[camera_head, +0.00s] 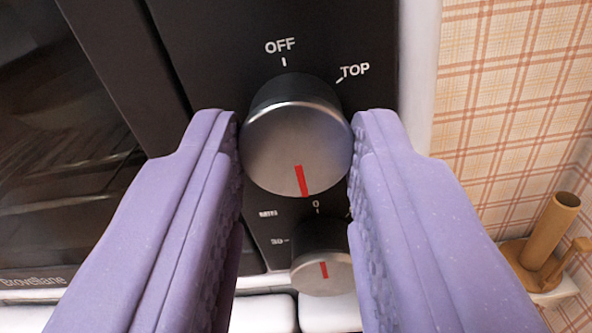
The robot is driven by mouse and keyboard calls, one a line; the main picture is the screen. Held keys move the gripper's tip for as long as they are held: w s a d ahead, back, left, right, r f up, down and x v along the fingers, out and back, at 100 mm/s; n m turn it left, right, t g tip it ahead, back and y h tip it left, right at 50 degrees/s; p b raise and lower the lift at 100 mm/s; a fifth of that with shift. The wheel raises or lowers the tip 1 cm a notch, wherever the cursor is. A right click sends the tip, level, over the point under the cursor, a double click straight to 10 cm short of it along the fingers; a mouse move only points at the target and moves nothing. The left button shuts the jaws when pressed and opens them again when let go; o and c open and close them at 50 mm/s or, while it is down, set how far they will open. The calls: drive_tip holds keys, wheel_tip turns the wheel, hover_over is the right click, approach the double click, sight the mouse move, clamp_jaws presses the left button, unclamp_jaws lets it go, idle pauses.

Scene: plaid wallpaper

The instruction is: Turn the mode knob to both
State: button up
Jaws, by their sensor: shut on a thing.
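The mode knob (290,135) is a round silver dial on the black control panel of an oven. OFF is printed above it and TOP at its upper right; other mode labels are not visible. Its red mark points down and very slightly right, away from OFF and TOP. My gripper (297,128) has purple fingers, one on the left and one on the right of the knob, shut on its sides. The fingers hide parts of the panel beside and below the knob.
A smaller silver knob (322,273) with 0 and 30 markings sits just below, between my fingers. A dark oven door window (75,150) is at left. Plaid wallpaper (510,90) and a wooden holder with an upright post (550,232) are at right.

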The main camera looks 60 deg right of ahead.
drive_tip(key=shift+f, duration=0.15)
drive_tip(key=o, duration=1)
drive_tip(key=shift+o, duration=0.2)
drive_tip(key=shift+a, duration=0.1)
drive_tip(key=p+v, duration=0.1)
drive_tip(key=v, duration=0.6)
drive_tip(key=shift+a+p, duration=0.3)
drive_tip(key=shift+s, duration=0.1)
